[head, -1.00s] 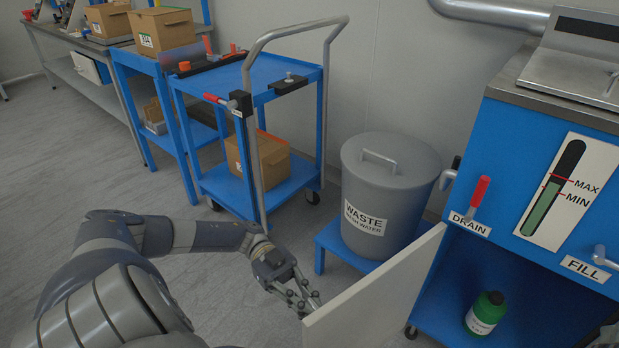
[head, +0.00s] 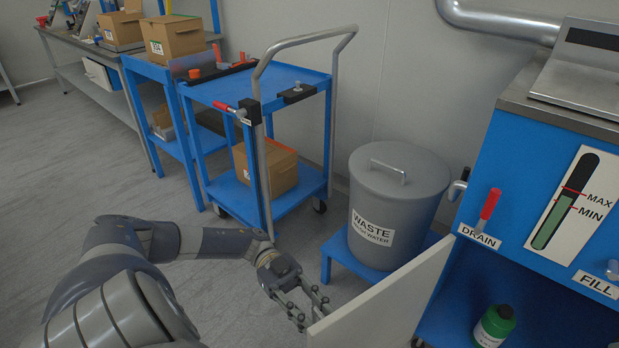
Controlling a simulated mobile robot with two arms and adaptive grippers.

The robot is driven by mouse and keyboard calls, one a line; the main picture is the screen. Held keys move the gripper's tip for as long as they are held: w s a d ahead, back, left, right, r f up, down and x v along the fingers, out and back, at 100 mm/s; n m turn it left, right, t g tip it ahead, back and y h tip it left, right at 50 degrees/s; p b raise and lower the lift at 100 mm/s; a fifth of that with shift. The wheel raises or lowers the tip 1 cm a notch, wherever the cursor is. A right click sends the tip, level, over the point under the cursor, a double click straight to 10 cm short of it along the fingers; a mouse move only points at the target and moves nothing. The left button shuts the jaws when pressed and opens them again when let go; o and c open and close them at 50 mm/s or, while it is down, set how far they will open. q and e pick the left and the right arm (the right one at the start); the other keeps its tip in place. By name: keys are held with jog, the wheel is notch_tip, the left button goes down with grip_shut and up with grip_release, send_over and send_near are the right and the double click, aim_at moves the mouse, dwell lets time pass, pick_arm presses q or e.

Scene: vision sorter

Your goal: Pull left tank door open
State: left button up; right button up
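The left tank door (head: 385,309) is a pale panel at the lower right. It stands swung out from the blue tank cabinet (head: 514,174), and the compartment behind it shows. My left gripper (head: 311,312) is at the door's free edge, on its left side. Its fingers look spread, with the tips close to the edge. I cannot tell whether they touch it. My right gripper is not in view.
A grey waste bin (head: 400,190) on a low blue stand is just behind the door. A blue cart (head: 290,78) with a metal handle stands left of it. A green bottle (head: 494,322) sits in the open compartment. Floor at left is clear.

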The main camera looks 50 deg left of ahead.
pick_arm(q)
jog(key=w+a, duration=0.1)
jog(key=a, duration=1.1)
dwell(0.5)
